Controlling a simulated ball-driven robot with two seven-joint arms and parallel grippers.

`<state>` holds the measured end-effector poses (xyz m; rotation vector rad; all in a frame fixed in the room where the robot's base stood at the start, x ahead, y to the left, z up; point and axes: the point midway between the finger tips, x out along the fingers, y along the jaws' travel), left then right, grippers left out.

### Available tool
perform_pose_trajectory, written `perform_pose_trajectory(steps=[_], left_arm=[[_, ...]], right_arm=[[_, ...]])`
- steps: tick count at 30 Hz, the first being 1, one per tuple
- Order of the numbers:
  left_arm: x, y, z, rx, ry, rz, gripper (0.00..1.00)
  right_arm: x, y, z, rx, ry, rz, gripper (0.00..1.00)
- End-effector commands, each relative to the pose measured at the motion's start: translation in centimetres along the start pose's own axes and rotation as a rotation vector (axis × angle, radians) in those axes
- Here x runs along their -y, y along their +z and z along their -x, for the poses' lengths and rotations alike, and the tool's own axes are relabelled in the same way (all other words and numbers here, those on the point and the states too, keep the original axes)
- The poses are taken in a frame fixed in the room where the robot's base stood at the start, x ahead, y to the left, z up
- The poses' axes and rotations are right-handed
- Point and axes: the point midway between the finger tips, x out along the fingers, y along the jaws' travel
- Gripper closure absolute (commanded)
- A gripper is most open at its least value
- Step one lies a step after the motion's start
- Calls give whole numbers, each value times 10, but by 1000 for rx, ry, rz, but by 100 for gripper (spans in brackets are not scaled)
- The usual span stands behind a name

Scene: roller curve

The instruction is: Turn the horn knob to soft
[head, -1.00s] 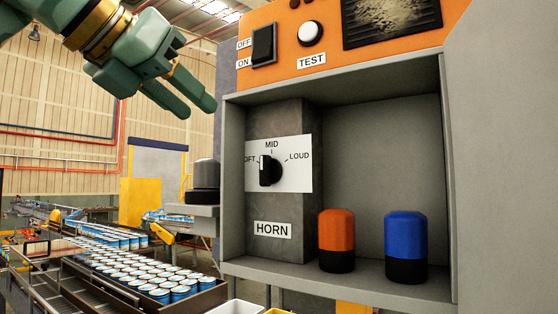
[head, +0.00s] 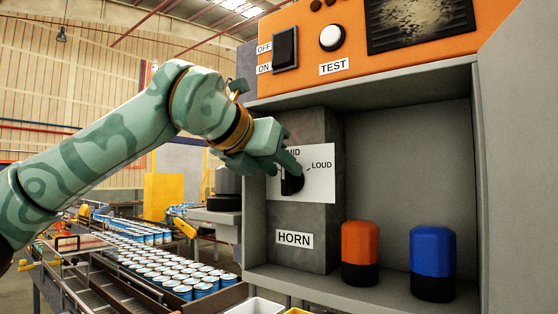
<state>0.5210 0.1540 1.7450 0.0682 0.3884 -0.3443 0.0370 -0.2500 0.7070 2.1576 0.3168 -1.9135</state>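The horn knob (head: 292,184) is a black knob on a white plate (head: 319,185) in the grey recess of the cabinet. The plate's LOUD label shows to its right and part of MID above it. The soft end of the plate is hidden behind my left gripper (head: 285,170). That gripper reaches in from the left, with its fingertips at the upper part of the knob and covering some of it. I cannot tell whether the fingers touch or grip the knob, or exactly where its pointer stands. My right gripper is not in view.
A HORN label (head: 294,239) is below the plate. An orange capped cylinder (head: 360,243) and a blue one (head: 433,250) stand on the recess shelf to the right. Above are a black OFF/ON switch (head: 285,48) and a white TEST button (head: 332,38). A conveyor of cans (head: 165,265) is at lower left.

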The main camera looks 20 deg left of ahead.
Motion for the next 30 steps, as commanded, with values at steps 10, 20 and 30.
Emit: perform_pose_trajectory(steps=[10, 20, 30], left_arm=[[0, -1, -4, -1, 0, 1, 69], [0, -1, -4, -1, -2, 4, 100], [-3, -2, -5, 2, -46, 111, 100]], right_arm=[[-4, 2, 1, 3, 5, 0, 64], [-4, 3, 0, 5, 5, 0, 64], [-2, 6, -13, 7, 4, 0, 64]])
